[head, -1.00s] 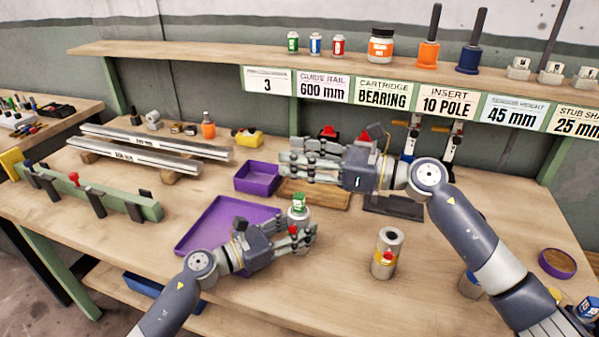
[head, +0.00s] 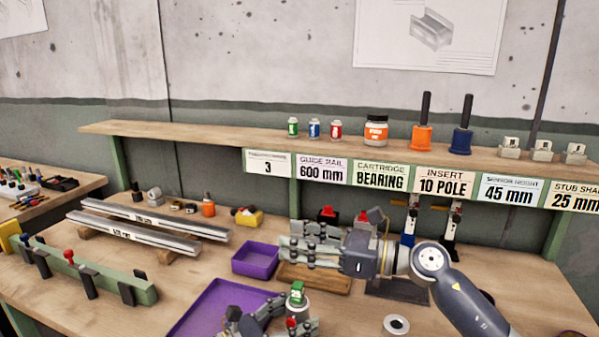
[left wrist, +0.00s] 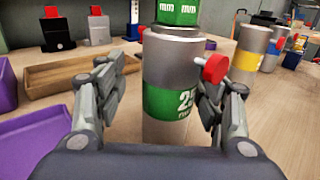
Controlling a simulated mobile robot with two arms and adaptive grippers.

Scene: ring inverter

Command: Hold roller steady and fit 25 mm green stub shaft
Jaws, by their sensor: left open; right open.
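A grey metal roller (left wrist: 165,70) with a green band marked 25 stands upright in the left wrist view. A red knob (left wrist: 215,68) sticks out on its right. A green piece marked mm (left wrist: 178,12) sits on top of the roller; how deep it is seated I cannot tell. In the head view the green piece (head: 297,288) shows above my left gripper (head: 288,322), which is partly cut off by the bottom edge. My left gripper's fingers are open on either side of the roller. My right gripper (head: 292,247) is open and empty, behind and above the green piece.
A second grey roller (head: 396,325) stands to the right; a yellow-banded cylinder (left wrist: 250,58) shows in the wrist view. A purple tray (head: 215,310), purple bin (head: 256,260) and wooden tray (head: 315,279) lie left and behind. Guide rails (head: 150,235) lie far left.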

